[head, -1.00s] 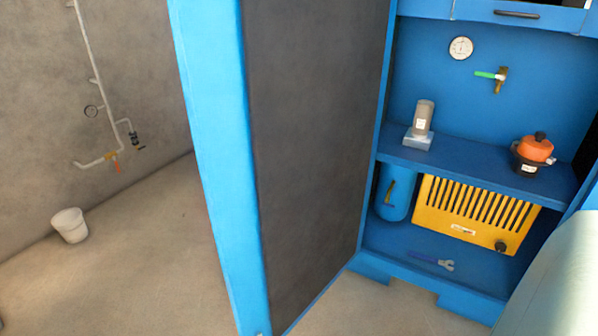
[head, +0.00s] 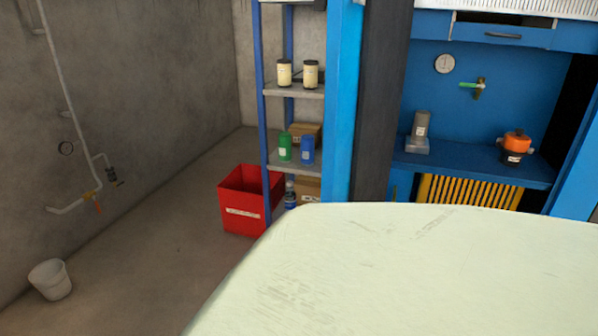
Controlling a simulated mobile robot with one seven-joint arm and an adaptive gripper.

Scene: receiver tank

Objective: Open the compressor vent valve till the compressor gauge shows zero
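In the head view, a round white gauge (head: 444,64) is on the blue back panel of the cabinet at the upper right. Its needle is too small to read. A brass valve with a green lever (head: 468,85) sits right of it, the lever pointing left and about level. No readable label shows which valve or gauge is the compressor's. My gripper is not in view.
A pale part of my body covers the lower middle and right, hiding the cabinet's lower part. A red crate (head: 240,205), storage rack (head: 265,120) and white bucket (head: 50,279) stand left.

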